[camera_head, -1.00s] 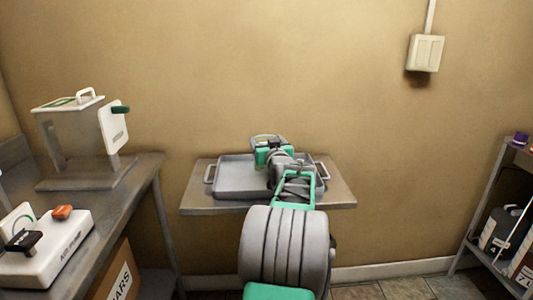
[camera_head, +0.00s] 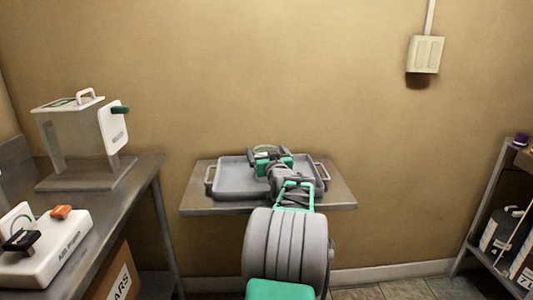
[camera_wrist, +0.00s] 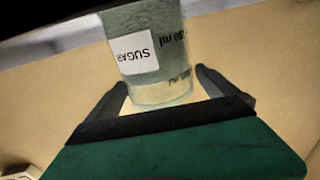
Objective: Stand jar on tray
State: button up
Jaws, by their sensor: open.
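The jar is clear glass with a white SUGAR label. In the wrist view the jar (camera_wrist: 150,72) fills the top middle, its print upside down. My gripper (camera_wrist: 162,79) is open, one finger on each side of the jar. In the head view my gripper (camera_head: 270,153) is low over the grey tray (camera_head: 232,183), and only a pale piece of the jar (camera_head: 264,149) shows behind it. The jar's base against the tray is hidden by my arm, so I cannot tell whether they touch.
The tray lies on a wall shelf (camera_head: 345,199), with a handle at each end. The tray's left half is bare. A bench with a clear lidded container (camera_head: 72,136) and a white device (camera_head: 45,250) stands left. A rack with dark bottles (camera_head: 500,232) stands right.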

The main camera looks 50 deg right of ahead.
jog(key=v, duration=1.2)
jog(key=shift+r, duration=0.1)
